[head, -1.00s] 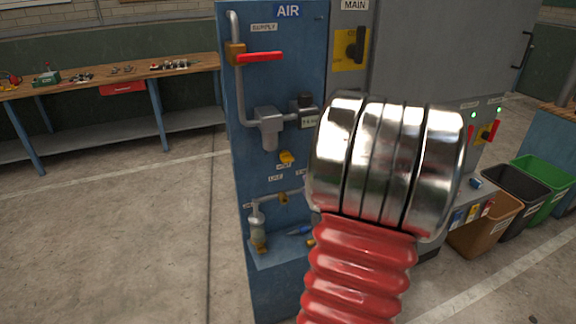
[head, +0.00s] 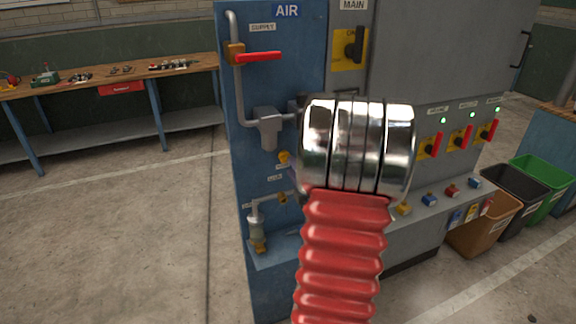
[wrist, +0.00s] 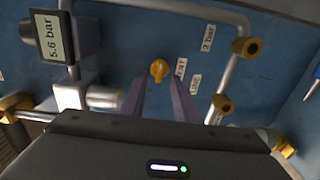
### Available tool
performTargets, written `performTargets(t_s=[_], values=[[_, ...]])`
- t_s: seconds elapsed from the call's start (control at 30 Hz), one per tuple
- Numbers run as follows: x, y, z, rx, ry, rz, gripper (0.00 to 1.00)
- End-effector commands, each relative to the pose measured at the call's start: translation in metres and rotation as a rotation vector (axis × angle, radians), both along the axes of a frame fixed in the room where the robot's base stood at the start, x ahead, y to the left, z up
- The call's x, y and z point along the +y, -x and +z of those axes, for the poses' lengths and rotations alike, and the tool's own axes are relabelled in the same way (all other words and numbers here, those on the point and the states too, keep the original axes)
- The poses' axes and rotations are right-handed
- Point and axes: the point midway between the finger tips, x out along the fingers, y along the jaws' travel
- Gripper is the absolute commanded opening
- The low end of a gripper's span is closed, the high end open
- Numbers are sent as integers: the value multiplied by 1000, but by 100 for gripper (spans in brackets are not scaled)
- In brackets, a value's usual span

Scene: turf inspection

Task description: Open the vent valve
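The vent valve is a small yellow knob (head: 284,157) on the blue AIR panel (head: 262,195), just left of my arm's metal end in the head view. In the wrist view the yellow knob (wrist: 159,71) sits beside a white label (wrist: 181,68) that reads as VENT. My gripper (wrist: 158,86) is open and empty in the wrist view. Its two dark fingers point at the panel, and the knob shows just beyond the gap between their tips. Whether they touch it cannot be told.
A display reading 5.6 bar (wrist: 52,37) and grey pipes (wrist: 232,75) with brass fittings flank the knob. A red supply handle (head: 259,56) is above. The grey MAIN cabinet (head: 440,65) stands right, with bins (head: 515,185) beyond. Open floor lies left.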

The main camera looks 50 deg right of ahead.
Motion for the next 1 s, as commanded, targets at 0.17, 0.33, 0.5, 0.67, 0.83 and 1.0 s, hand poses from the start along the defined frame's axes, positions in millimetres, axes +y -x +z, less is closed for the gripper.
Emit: performTargets(t_s=[0.17, 0.33, 0.5, 0.67, 0.83, 1.0], values=[[-12, -21, 0, 0, 0, 1, 28], [-17, -31, 0, 0, 0, 1, 28], [-18, -31, 0, 0, 0, 0, 28], [-18, -31, 0, 0, 0, 0, 25], [-18, -31, 0, 0, 0, 1, 13], [-18, -31, 0, 0, 0, 1, 1]])
